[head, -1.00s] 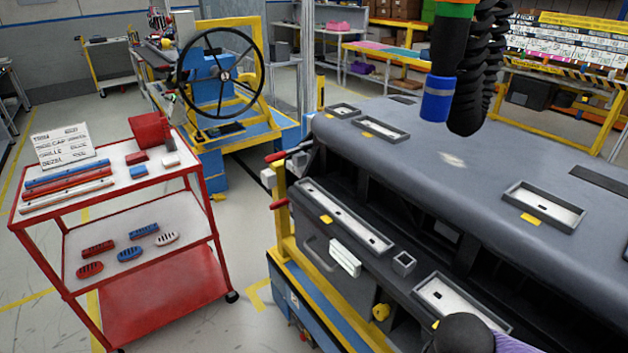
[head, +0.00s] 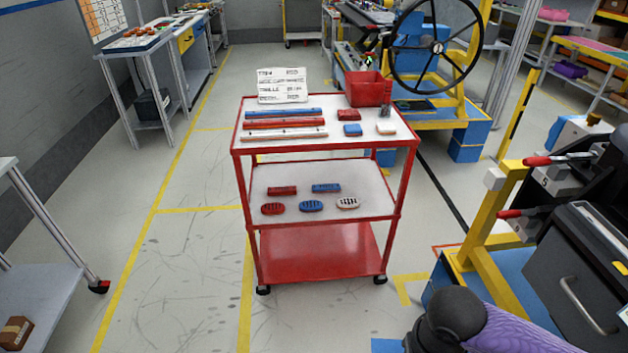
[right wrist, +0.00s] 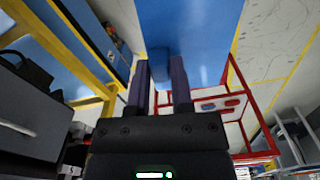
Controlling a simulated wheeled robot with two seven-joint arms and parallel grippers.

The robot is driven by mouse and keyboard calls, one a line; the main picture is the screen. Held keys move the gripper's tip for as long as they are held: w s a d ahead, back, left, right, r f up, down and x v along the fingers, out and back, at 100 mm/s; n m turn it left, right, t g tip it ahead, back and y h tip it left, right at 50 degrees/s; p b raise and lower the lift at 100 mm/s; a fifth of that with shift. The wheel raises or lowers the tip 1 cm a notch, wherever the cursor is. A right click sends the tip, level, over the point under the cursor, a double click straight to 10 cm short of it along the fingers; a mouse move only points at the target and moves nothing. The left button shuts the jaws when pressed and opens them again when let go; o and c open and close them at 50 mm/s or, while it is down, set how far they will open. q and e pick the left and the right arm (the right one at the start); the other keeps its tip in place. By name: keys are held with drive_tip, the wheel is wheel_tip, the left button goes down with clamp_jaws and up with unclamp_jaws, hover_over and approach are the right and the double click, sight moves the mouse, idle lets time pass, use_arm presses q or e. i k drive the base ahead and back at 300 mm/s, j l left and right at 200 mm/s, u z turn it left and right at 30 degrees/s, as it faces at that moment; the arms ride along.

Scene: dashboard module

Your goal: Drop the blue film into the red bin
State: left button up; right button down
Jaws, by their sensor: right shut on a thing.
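The red bin (head: 368,90) stands upright on the back right of the red cart's top shelf. In the right wrist view my right gripper (right wrist: 161,78) is shut on the blue film (right wrist: 205,35), a broad flat blue sheet extending beyond the fingertips. In the head view, part of my right arm shows at the bottom right, well in front of the cart. The right gripper itself is out of that view. A small blue patch at the bottom edge may be part of the film. My left gripper is in neither view.
The red cart (head: 240,151) carries coloured strips, small blocks and oval vents on two shelves. A white sign (head: 282,86) stands beside the bin. The dashboard module on its yellow and blue stand (head: 505,285) is at right. Floor left of the cart is clear.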

sight(364, 103)
drive_tip(key=i+j+u, duration=0.8)
drive_tip(key=j, duration=0.15)
drive_tip(key=i+j+u, duration=0.45)
drive_tip(key=i+u, duration=0.3)
drive_tip(key=i+l+z, duration=0.1)
drive_tip(key=i+z, duration=0.15)
drive_tip(key=i, duration=0.3)
drive_tip(key=i+z, duration=0.3)
drive_tip(key=i, duration=0.25)
drive_tip(key=i+j+z, duration=0.25)
drive_tip(key=i, duration=0.3)
drive_tip(key=i+j+z, duration=0.25)
drive_tip(key=i, duration=0.3)
drive_tip(key=i+l+z, duration=0.1)
drive_tip(key=i+z, duration=0.55)
drive_tip(key=i, duration=0.3)
drive_tip(key=i+j+z, duration=0.15)
drive_tip(key=i+z, duration=0.2)
drive_tip(key=i+j+z, duration=0.3)
drive_tip(key=i, duration=0.25)
drive_tip(key=i+j+z, duration=0.35)
drive_tip(key=i+l+z, duration=0.2)
drive_tip(key=z, duration=0.2)
drive_tip(key=i+l+z, duration=0.15)
drive_tip(key=z, duration=0.3)
drive_tip(key=i+z, duration=0.55)
drive_tip(key=z, duration=0.25)
drive_tip(key=i+j+z, duration=0.1)
drive_tip(key=i+z, duration=0.15)
drive_tip(key=z, duration=0.2)
